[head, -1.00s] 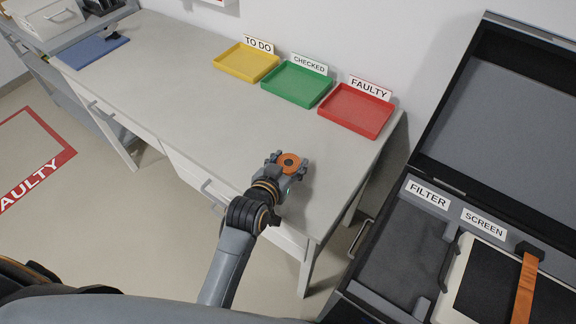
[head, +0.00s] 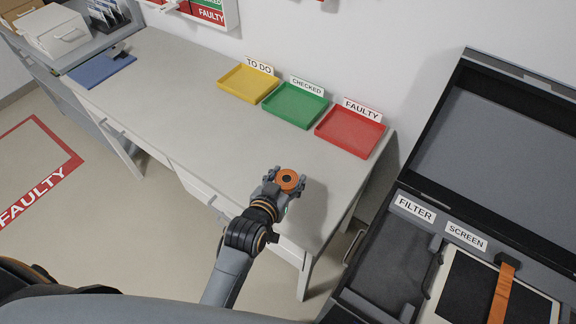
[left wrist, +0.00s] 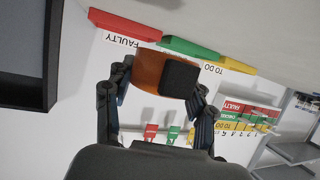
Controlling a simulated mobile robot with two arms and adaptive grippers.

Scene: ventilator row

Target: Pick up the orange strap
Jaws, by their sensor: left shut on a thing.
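The orange strap (head: 502,292) lies across the dark screen device (head: 462,290) in the open case at the right. A black block sits at its upper end. My left gripper (head: 284,181) is well to the left of the strap, above the front right part of the grey bench. It is shut on an orange round part (head: 290,177) with a dark centre. In the left wrist view this part (left wrist: 150,70) shows as an orange body with a black block, between the two fingers (left wrist: 160,80). My right gripper is not in view.
The open black case (head: 395,262) has its lid raised and labels FILTER and SCREEN. Yellow (head: 248,84), green (head: 295,104) and red (head: 350,132) trays stand empty along the wall on the bench (head: 180,105). A blue mat (head: 101,69) lies at the bench's far left.

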